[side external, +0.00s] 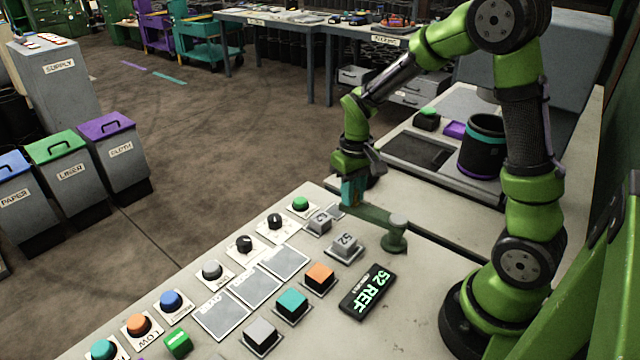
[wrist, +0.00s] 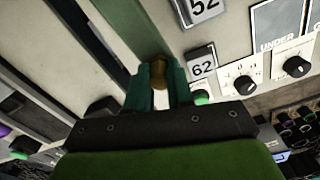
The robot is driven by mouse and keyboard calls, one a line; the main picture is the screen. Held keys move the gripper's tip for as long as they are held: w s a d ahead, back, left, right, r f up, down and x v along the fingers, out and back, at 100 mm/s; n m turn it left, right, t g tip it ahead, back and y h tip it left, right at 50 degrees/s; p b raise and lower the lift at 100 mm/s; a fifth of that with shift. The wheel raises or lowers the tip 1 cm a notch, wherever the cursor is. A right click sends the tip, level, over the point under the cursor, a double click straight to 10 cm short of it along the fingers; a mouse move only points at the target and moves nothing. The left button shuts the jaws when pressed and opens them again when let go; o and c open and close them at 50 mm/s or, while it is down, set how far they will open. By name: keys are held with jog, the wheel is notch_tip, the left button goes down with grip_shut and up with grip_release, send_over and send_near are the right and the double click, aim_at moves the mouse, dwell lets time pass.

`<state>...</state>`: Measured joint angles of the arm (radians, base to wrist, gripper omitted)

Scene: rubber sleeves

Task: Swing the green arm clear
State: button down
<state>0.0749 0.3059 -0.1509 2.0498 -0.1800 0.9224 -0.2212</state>
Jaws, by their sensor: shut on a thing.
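The green arm (side external: 372,215) is a flat bar on the panel, running from a round pivot post (side external: 396,232) toward the upper left. In the wrist view the green arm (wrist: 125,30) runs up and away from my fingers. My gripper (side external: 352,194) stands over the bar's free end. In the wrist view my gripper (wrist: 160,85) has its teal fingers on either side of a brass-coloured knob (wrist: 159,70) at that end, shut on it. The lower part of the knob is hidden.
Number blocks 62 (side external: 319,224) and 52 (side external: 344,247) sit close beside the bar. A display reading "52 REF" (side external: 367,292) lies near the pivot. Dials and coloured buttons (side external: 292,305) cover the panel's left. A black canister (side external: 482,150) stands behind on a tray.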

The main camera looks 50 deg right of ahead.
jog(key=shift+s+d+r+m, duration=0.1)
jog(key=shift+s+d+m, duration=0.1)
jog(key=shift+d+m, duration=1.25)
jog(key=shift+s+d+m, duration=0.15)
jog(key=shift+d+m, duration=1.15)
jog(key=shift+m, duration=0.15)
jog(key=c, duration=1)
grip_release()
notch_tip(320, 180, up, 17)
jog(key=shift+s, duration=0.1)
